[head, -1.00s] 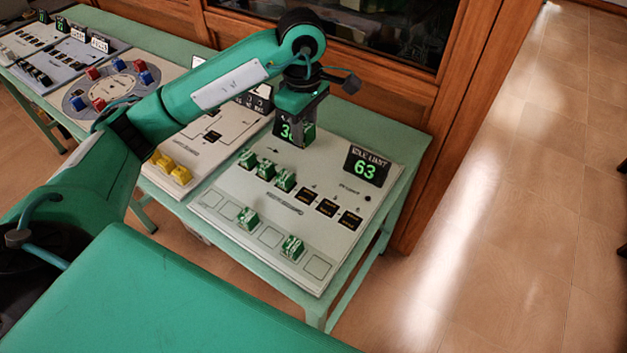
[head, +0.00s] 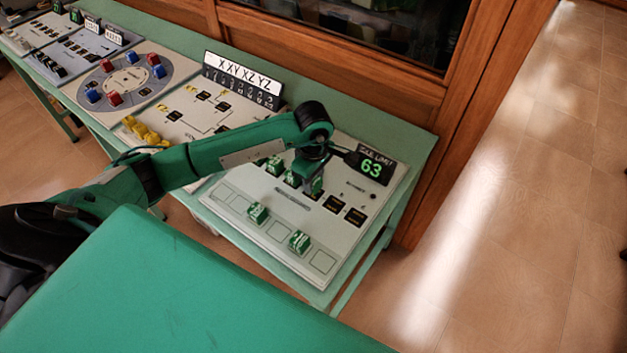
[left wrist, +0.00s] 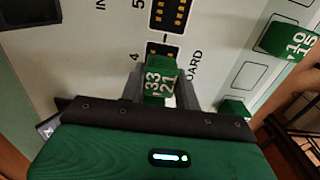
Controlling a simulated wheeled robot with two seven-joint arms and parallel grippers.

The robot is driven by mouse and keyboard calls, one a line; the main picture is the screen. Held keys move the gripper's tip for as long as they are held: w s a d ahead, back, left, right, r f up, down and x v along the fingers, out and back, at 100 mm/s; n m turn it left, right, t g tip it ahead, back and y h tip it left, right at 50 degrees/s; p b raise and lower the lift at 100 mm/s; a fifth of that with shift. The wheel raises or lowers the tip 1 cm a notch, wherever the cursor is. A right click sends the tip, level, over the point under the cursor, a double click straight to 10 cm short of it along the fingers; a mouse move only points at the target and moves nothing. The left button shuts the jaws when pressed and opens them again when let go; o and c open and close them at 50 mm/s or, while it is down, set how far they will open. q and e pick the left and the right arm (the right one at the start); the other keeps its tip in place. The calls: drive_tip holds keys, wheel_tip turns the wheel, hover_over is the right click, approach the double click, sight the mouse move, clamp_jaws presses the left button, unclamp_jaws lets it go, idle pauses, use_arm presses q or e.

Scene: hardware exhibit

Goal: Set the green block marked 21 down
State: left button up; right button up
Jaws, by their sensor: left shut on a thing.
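My left gripper (left wrist: 160,90) is shut on the green block marked 21 (left wrist: 160,82), which also bears 33. In the left wrist view the block is between the two fingers, over the pale panel close to the dark slot (left wrist: 163,48) beside the label 4. I cannot tell whether it touches the panel. In the head view the left gripper (head: 312,187) points down at the row of dark slots (head: 335,204), hiding most of the block. My right gripper is not in view.
Other green blocks stand on the panel (head: 325,283): some in the row left of the gripper (head: 275,165), two in front (head: 258,213) (head: 299,241). A display reading 63 (head: 372,167) stands just right of the gripper. Outlined front squares are partly bare.

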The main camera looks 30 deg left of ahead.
use_arm(q)
drive_tip(key=shift+f, duration=0.8)
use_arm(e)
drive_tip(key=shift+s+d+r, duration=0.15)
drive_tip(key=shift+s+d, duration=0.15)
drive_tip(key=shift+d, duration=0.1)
use_arm(q)
drive_tip(key=shift+f, duration=0.1)
drive_tip(key=o, duration=1)
drive_tip(key=shift+c, duration=0.2)
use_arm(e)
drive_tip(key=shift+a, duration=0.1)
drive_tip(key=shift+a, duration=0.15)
